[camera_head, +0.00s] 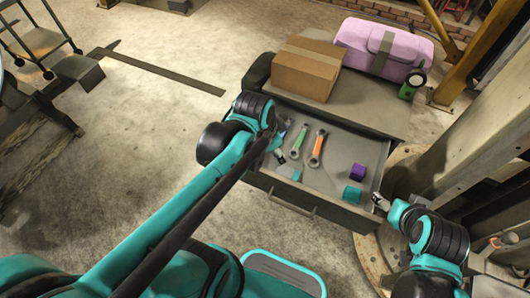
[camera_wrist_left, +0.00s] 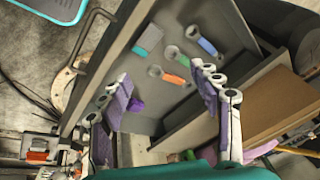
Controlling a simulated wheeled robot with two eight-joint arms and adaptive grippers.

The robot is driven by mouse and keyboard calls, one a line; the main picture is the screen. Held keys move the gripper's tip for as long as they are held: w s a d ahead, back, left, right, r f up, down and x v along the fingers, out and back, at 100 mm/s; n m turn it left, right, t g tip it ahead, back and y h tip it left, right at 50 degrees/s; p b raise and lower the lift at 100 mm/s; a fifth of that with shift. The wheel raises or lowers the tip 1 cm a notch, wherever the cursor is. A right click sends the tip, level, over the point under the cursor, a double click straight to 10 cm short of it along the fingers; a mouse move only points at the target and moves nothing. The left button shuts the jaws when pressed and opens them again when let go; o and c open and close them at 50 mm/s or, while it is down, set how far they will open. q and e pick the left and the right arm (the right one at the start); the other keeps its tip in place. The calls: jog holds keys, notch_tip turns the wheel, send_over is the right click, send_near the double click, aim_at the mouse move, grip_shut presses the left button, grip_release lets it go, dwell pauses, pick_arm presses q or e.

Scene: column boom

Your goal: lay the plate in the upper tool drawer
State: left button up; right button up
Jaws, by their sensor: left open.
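A grey tool drawer (camera_head: 334,188) is pulled open from a dark cabinet; its handle (camera_wrist_left: 98,48) shows in the left wrist view. Inside lie a green-handled wrench (camera_head: 299,141), an orange-handled wrench (camera_head: 317,148), a purple block (camera_head: 357,171), a teal block (camera_head: 352,195) and a small teal-and-grey piece (camera_wrist_left: 149,39). I cannot make out a plate in either view. My left gripper (camera_head: 279,137) is over the drawer's left side; its fingers are apart and empty in the wrist view (camera_wrist_left: 160,100). My right gripper (camera_head: 380,202) is at the drawer's right front corner, too small to read.
A cardboard box (camera_head: 306,68) and a pink case (camera_head: 384,49) stand on the cabinet top, with a green round item (camera_head: 411,85) beside the case. Open concrete floor lies to the left.

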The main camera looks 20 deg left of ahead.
pick_arm(q)
jog(key=s+n+t, duration=0.1)
jog(key=n, duration=0.1)
jog(key=s+r+n+t, duration=0.1)
jog(key=s+n, duration=0.1)
jog(key=n, duration=0.1)
jog(key=s+a+r+n+t, duration=0.1)
jog(key=n, duration=0.2)
jog(key=shift+s+a+y, duration=0.1)
jog(key=shift+s+y, duration=0.2)
jog(key=shift+s, duration=0.05)
jog(key=shift+f+b, duration=0.6)
jog(key=shift+b, duration=0.05)
